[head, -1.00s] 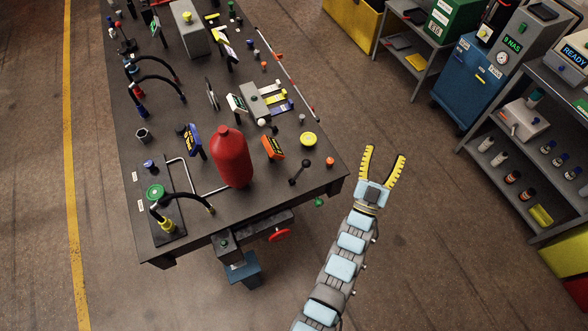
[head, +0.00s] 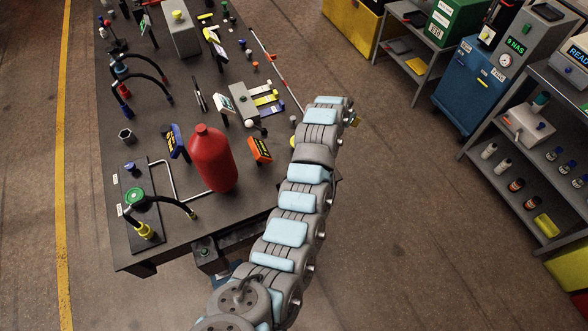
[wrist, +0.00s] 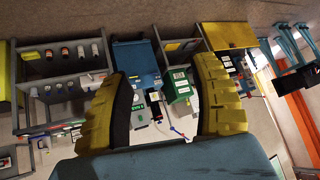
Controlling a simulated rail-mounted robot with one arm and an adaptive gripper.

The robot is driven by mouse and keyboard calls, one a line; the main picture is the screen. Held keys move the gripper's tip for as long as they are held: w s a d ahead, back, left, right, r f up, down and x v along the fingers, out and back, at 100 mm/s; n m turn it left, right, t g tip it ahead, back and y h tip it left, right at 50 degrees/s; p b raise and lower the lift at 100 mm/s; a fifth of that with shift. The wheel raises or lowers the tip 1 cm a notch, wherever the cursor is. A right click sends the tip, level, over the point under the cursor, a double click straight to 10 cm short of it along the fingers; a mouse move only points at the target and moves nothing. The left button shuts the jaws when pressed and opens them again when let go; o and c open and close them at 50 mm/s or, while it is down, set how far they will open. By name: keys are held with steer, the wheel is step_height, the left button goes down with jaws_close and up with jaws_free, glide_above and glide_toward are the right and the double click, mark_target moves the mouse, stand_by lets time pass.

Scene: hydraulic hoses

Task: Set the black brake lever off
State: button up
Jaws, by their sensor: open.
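The black lever with a ball knob, seen earlier near the right front corner of the workbench (head: 190,236), is hidden behind my arm in the head view now. No lever shows in the wrist view. My gripper (wrist: 164,78) is open and empty there, its two yellow fingers wide apart, facing the shelves and cabinets and not the bench.
A red bottle (head: 212,160) and an orange-black box (head: 259,149) stand left of my arm. A hose fitting with a green cap (head: 136,197) is at the bench's front left. A blue cabinet (head: 468,85) and grey shelves stand right, across open floor.

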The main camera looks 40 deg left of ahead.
steer(key=s+a+r+m+g+h+b, duration=0.1)
steer(key=s+a+r+g+b, duration=0.2)
steer(key=s, duration=0.7)
steer(key=s+a+r+m+g+h, duration=0.1)
steer(key=s+a+g+h, duration=0.15)
steer(key=s+g, duration=0.5)
steer(key=shift+t+y, duration=0.35)
steer(key=shift+t, duration=0.6)
steer(key=f, duration=0.5)
steer(key=s+f, duration=0.1)
steer(key=f, duration=0.5)
steer(key=d+f, duration=0.1)
steer(key=f, duration=0.5)
steer(key=shift+s+f, duration=0.2)
steer(key=shift+s, duration=0.15)
jaws_close()
